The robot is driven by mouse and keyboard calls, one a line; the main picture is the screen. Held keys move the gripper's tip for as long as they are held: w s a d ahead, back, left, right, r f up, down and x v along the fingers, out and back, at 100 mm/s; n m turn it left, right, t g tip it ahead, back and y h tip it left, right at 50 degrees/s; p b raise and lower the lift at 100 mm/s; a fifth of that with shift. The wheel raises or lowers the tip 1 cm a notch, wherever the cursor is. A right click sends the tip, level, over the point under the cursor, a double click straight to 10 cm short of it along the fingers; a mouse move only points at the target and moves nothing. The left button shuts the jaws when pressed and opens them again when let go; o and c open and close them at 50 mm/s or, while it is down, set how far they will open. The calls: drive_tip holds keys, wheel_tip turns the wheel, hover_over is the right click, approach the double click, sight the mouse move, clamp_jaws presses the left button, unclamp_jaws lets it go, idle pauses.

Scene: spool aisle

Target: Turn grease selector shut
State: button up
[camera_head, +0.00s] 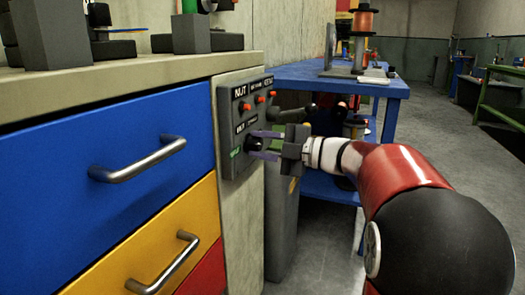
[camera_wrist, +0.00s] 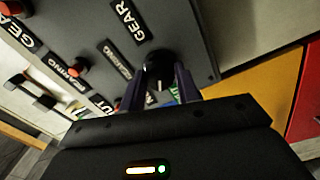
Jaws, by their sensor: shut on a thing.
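A dark grey control panel (camera_head: 240,120) is fixed to the end of the drawer cabinet. A round black selector knob (camera_wrist: 158,66) sits low on the panel, with a white mark on it. My gripper (camera_head: 262,144) faces the panel, its two purple fingers one on each side of the knob. In the wrist view my gripper (camera_wrist: 158,84) is shut on the knob, which fills the gap between the fingertips. A green label (camera_head: 235,153) lies beside the knob. Most of the knob is hidden by the fingers in the head view.
Several small red controls (camera_head: 259,100) stick out above the knob, beside labels such as NUT (camera_head: 240,91) and GEAR (camera_wrist: 129,20). Drawers with metal handles (camera_head: 138,160) are at left. A blue workbench (camera_head: 390,88) stands behind my arm. Grey floor (camera_head: 320,245) lies open below.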

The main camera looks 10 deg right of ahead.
drive_tip(key=n, duration=0.5)
drive_tip(key=shift+f+n, duration=0.1)
drive_tip(key=shift+n, duration=0.2)
idle(0.4)
drive_tip(key=o, duration=1)
drive_tip(key=v, duration=0.8)
